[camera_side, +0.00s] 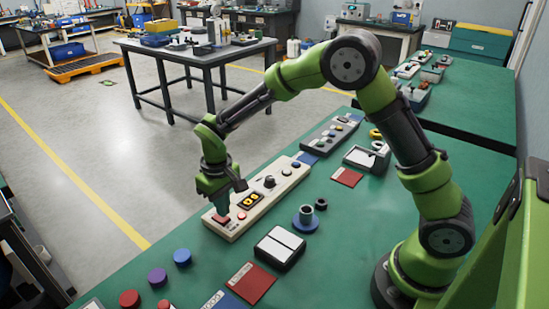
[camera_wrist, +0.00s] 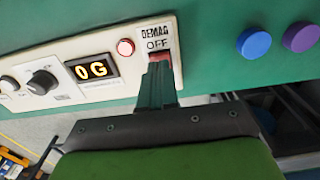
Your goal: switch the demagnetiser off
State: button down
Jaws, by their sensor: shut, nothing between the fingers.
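The demagnetiser is a long cream control box (camera_side: 262,205) on the green bench. It also shows in the wrist view (camera_wrist: 98,92), with an orange display (camera_wrist: 91,69) reading "0G". A label (camera_wrist: 156,37) reads "DEMAG OFF". A red round lamp (camera_wrist: 125,47) sits between display and label. Below the label is a red switch (camera_wrist: 179,67), partly hidden by my fingers; it shows in the side view as a red patch (camera_side: 220,219). My gripper (camera_wrist: 158,68) is shut and empty, pointing down with its fingertips at the switch. I cannot tell whether they touch or press it.
Blue (camera_side: 182,256) and purple (camera_side: 157,276) discs lie left of the box. A black-framed white pad (camera_side: 280,247), a red card (camera_side: 250,283) and a blue flanged part (camera_side: 305,220) lie in front. Another grey box (camera_side: 332,134) stands behind. Some bench between them is clear.

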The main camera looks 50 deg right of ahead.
jog(key=shift+f, duration=0.95)
dwell(0.5)
jog(key=shift+r, duration=3.55)
jog(key=shift+s+f, duration=0.45)
jog(key=s+d+r+m+t+y, duration=0.1)
jog(key=s+d+r+m+t, duration=0.1)
jog(key=s+r, duration=0.5)
jog(key=s+d+r+m+t+y, duration=0.1)
jog(key=s+d+r+t, duration=0.3)
jog(key=s+r, duration=0.4)
jog(key=s+m+t, duration=0.1)
jog(key=s, duration=0.3)
jog(key=shift+s+d, duration=0.25)
jog(key=shift+s, duration=0.1)
